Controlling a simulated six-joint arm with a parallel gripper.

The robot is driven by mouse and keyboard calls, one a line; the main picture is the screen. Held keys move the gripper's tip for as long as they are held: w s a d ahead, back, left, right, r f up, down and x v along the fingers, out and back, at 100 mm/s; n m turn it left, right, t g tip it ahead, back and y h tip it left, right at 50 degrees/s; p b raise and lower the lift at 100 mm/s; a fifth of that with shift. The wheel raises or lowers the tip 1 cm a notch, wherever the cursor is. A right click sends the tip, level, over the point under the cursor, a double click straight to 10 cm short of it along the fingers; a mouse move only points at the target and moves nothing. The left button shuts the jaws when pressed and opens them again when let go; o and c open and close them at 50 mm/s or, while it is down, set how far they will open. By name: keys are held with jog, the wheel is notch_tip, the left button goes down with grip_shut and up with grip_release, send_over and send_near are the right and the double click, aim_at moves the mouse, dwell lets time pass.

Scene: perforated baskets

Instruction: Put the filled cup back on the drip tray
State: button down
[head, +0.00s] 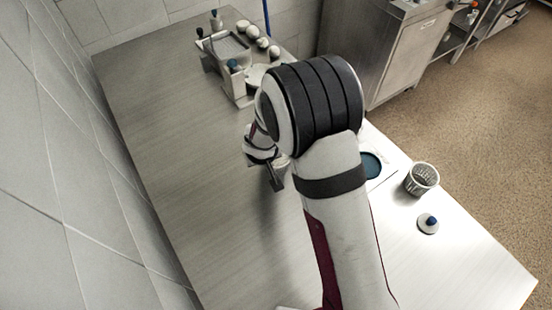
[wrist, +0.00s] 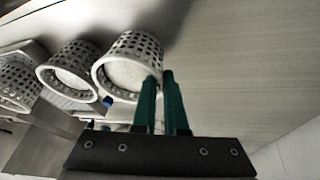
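My gripper (wrist: 160,76) has two green fingers with a narrow gap and nothing visible between them. In the head view it hangs over the bare middle of the table, partly hidden by my arm. In the wrist view, three pale perforated baskets with pale round faces stand in a row: a near one (wrist: 132,50), a middle one (wrist: 72,66) and one cut by the left edge (wrist: 14,80). The left finger overlaps the near basket's edge; I cannot tell whether they touch. A ribbed tray (head: 228,46) stands at the table's far end. I cannot tell which cup is filled.
Several pale round things (head: 263,43) line the tray's right side. A grey perforated basket (head: 421,179) and a blue-knobbed lid (head: 428,224) sit at right, near a dark blue disc (head: 371,165). A tiled wall (head: 60,170) bounds the left. The table's left half is clear.

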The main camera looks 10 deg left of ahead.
dwell(0.4)
notch_tip(320, 180, up, 10)
jog(key=w+d+n, duration=0.1)
jog(key=w+d, duration=0.4)
jog(key=w, duration=0.6)
jog(key=w+d, duration=0.4)
jog(key=w, duration=0.7)
jog(key=f, duration=0.7)
jog(key=shift+w+d+f, duration=0.1)
jog(key=shift+d, duration=0.25)
